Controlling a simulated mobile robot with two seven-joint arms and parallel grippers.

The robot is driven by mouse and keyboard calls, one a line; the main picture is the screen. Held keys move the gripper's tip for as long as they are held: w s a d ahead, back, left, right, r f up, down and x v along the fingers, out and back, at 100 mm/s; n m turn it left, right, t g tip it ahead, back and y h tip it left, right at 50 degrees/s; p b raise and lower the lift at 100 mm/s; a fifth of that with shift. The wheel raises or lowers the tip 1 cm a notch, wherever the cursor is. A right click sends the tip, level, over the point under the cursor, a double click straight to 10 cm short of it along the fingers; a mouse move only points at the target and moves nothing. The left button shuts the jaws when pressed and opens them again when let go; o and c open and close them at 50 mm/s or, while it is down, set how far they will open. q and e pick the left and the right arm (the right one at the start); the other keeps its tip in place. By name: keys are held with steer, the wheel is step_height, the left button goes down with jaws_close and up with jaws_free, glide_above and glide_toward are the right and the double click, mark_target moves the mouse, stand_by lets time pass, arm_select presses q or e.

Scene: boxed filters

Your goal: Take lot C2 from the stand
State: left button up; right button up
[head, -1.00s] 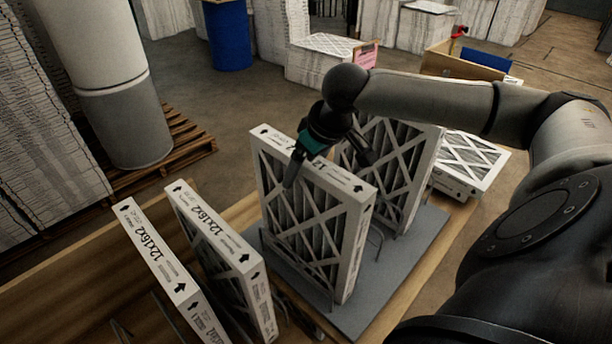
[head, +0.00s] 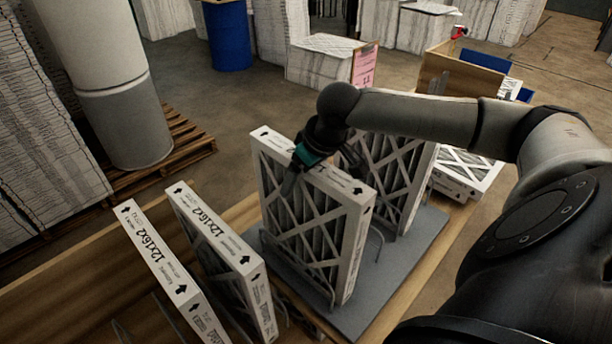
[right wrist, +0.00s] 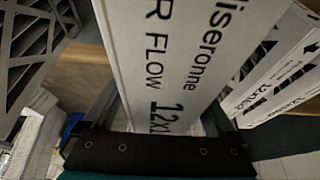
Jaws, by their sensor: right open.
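Two white-framed pleated filters stand upright on the grey stand (head: 395,275): a nearer one (head: 310,230) and a farther one (head: 397,180) behind it. My right gripper (head: 321,173) is open at the top edge of the nearer filter, one finger before its front face, the other partly hidden behind it. In the right wrist view, the nearer filter's printed edge (right wrist: 175,60) lies between the open fingers (right wrist: 160,112). I cannot read any lot mark, so I cannot tell which filter is C2. My left gripper is not in view.
Two filters marked 12x16x2 (head: 170,265) (head: 225,250) stand at the front left in a wooden holder. Another filter (head: 465,170) lies flat at the right. A grey column (head: 125,125) stands at the left.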

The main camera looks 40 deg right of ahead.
steer(key=shift+f, duration=0.1)
stand_by(0.3)
steer(key=shift+c, duration=0.3)
jaws_close()
stand_by(0.3)
stand_by(0.3)
